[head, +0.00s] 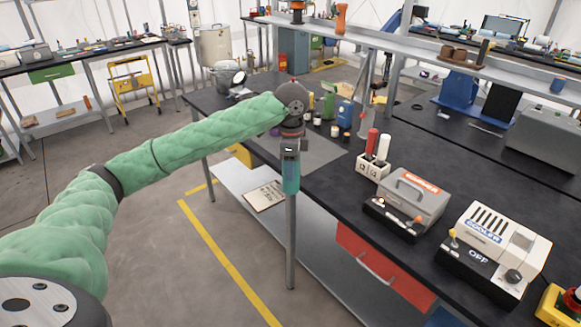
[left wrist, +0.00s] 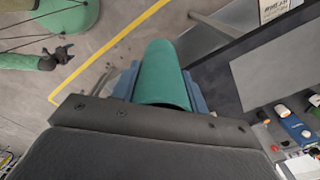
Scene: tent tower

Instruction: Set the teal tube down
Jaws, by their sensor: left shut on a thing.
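The teal tube (head: 291,178) hangs upright below my left gripper (head: 290,155) in the head view, in front of the table's edge. In the left wrist view the tube (left wrist: 160,75) sits between the two blue-grey fingers of my left gripper (left wrist: 160,92), which is shut on it. Floor shows past its end there, with the table edge to the right. A white holder (head: 367,170) with a red and a white tube upright in it stands on the dark table (head: 420,140). My right gripper seems to be the small dark shape (left wrist: 62,56) at upper left; its jaws are unclear.
A grey mat (head: 315,152) lies on the table near my left gripper, with several bottles and small jars behind it. A grey boxed device (head: 413,195) and a cooler (head: 497,240) stand at the right. Dark tabletop between holder and back shelf is clear.

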